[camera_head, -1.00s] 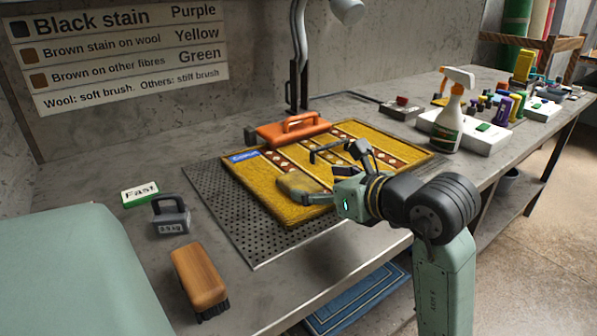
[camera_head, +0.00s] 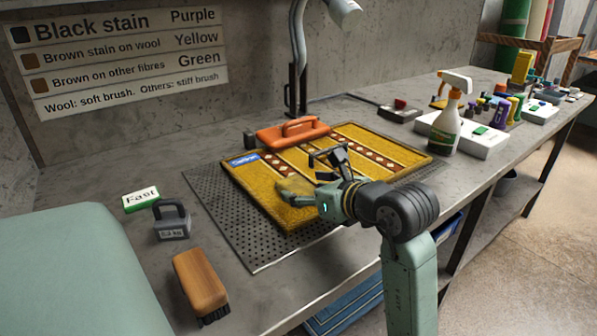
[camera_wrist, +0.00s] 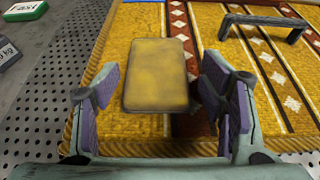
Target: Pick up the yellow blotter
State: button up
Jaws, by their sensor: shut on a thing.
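The yellow blotter (camera_wrist: 158,75) is a worn yellow pad with rounded corners. In the wrist view it sits between the two purple-padded fingers of my gripper (camera_wrist: 160,92). My gripper (camera_head: 318,182) is shut on it. In the head view the blotter (camera_head: 296,188) shows as a tan-yellow lump at my fingertips, over the near left part of the patterned yellow rug (camera_head: 262,186). The fingers partly hide it there. I cannot tell whether it still touches the rug.
An orange handled block (camera_head: 292,133) lies at the rug's back edge. A dark bracket (camera_wrist: 265,24) stands on the rug. A grey weight (camera_head: 171,220), a green-and-white "Fast" block (camera_head: 140,196) and a wooden brush (camera_head: 200,283) are left. A spray bottle (camera_head: 447,122) stands right.

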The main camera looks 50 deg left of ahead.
jog(key=shift+s+a+f, duration=0.15)
jog(key=shift+s+f, duration=0.15)
jog(key=shift+s, duration=0.1)
jog(key=c, duration=0.7)
jog(key=shift+r, duration=0.15)
